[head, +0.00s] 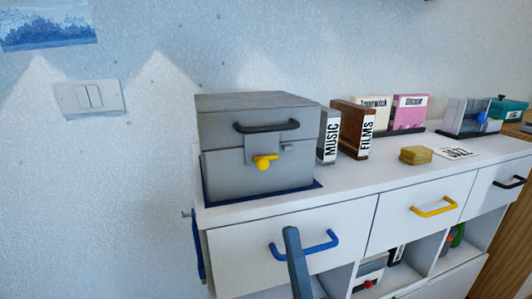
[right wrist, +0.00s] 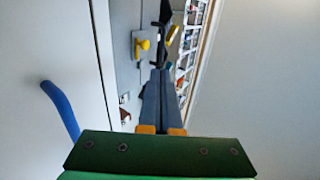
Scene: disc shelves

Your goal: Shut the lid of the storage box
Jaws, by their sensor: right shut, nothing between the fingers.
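The grey storage box (head: 222,165) stands at the left end of the white cabinet. Its lid (head: 250,103) lies down level on the body, with a black handle (head: 266,126) on its front. I cannot tell whether a thin gap is left at the seam. A yellow latch knob (head: 265,162) sits on the front plate below; it also shows in the right wrist view (right wrist: 145,44). My right gripper (head: 291,231) is shut and empty, in front of the cabinet and below the box. Its grey fingers (right wrist: 160,73) point toward the box front, apart from it. My left gripper is out of view.
A blue drawer handle (head: 318,248) is close to my right gripper. Right of the box stand a MUSIC case (head: 329,136), a brown FILMS case (head: 350,130) and yellow blocks (head: 416,155). A yellow drawer handle (head: 434,208) juts out. Open shelves lie below.

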